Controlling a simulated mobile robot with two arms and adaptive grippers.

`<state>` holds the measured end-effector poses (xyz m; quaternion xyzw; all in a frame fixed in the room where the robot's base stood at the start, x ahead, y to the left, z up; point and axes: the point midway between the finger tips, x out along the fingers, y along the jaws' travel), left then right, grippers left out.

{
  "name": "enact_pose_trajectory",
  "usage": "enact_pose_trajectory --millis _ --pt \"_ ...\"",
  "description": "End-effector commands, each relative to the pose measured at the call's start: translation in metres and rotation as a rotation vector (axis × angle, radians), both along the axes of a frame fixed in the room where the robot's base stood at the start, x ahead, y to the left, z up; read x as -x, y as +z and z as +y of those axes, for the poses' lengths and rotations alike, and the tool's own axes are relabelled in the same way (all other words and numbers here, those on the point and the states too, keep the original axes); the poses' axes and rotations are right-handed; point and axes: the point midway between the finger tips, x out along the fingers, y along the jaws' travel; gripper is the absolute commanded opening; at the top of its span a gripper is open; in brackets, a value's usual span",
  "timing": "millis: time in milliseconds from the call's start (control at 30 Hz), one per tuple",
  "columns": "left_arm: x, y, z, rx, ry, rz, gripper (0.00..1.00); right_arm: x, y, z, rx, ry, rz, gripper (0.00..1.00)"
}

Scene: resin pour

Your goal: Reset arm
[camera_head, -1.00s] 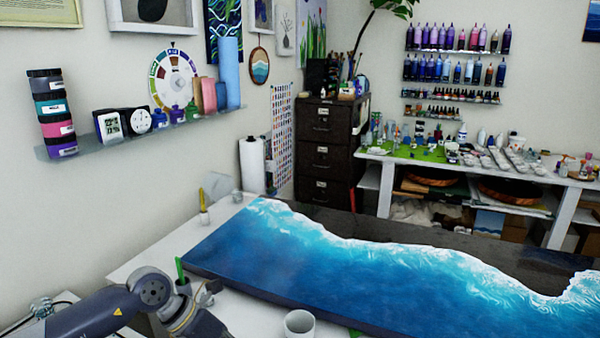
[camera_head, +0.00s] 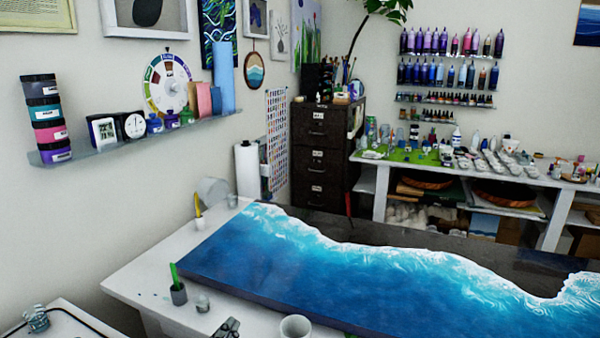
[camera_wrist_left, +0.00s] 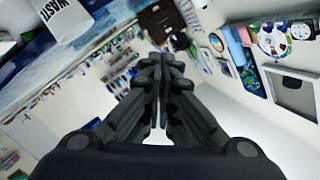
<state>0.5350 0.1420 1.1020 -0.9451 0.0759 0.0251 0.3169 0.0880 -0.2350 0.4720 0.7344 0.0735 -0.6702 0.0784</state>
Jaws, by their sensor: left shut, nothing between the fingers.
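My left gripper (camera_head: 228,328) shows only as a small dark piece at the bottom edge of the head view, in front of the white table and left of a white cup (camera_head: 296,327). In the left wrist view the gripper (camera_wrist_left: 162,65) has its dark fingers together, with nothing between them. That view is tilted and looks across the room. The blue ocean resin panel (camera_head: 330,270) lies on the white table, apart from the gripper. My right gripper is not in view.
A dark pot (camera_head: 178,293) with a green stick and a small cup (camera_head: 202,303) stand at the table's near left. A yellow-handled tool stands in a white holder (camera_head: 199,224) farther back. The table's left front (camera_head: 145,275) is mostly clear.

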Motion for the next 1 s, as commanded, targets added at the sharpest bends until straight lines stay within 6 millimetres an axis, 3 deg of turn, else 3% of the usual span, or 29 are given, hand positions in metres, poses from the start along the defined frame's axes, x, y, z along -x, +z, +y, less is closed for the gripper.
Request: enact_pose_trajectory --millis 33,100,200,300,433,600,867,1000 --pt "0.016 -0.030 0.015 0.054 0.064 0.124 0.00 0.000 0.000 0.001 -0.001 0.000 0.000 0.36" --pt "0.041 -0.069 0.034 0.116 0.144 0.295 0.00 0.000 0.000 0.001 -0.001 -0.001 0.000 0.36" --pt "0.087 -0.119 0.052 0.187 0.238 0.529 0.00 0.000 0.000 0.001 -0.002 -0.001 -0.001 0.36" --pt "0.134 -0.154 0.060 0.239 0.303 0.725 0.00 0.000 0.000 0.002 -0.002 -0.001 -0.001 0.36" --pt "0.191 -0.184 0.065 0.287 0.361 0.936 0.00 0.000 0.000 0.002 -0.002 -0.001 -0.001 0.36" --pt "0.262 -0.205 0.064 0.333 0.412 1.176 0.00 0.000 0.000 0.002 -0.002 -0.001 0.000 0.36" --pt "0.249 -0.278 0.061 0.321 0.415 1.209 0.00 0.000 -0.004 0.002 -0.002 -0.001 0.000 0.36" --pt "0.246 -0.328 0.060 0.313 0.418 1.228 0.00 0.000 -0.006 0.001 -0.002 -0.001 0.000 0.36"
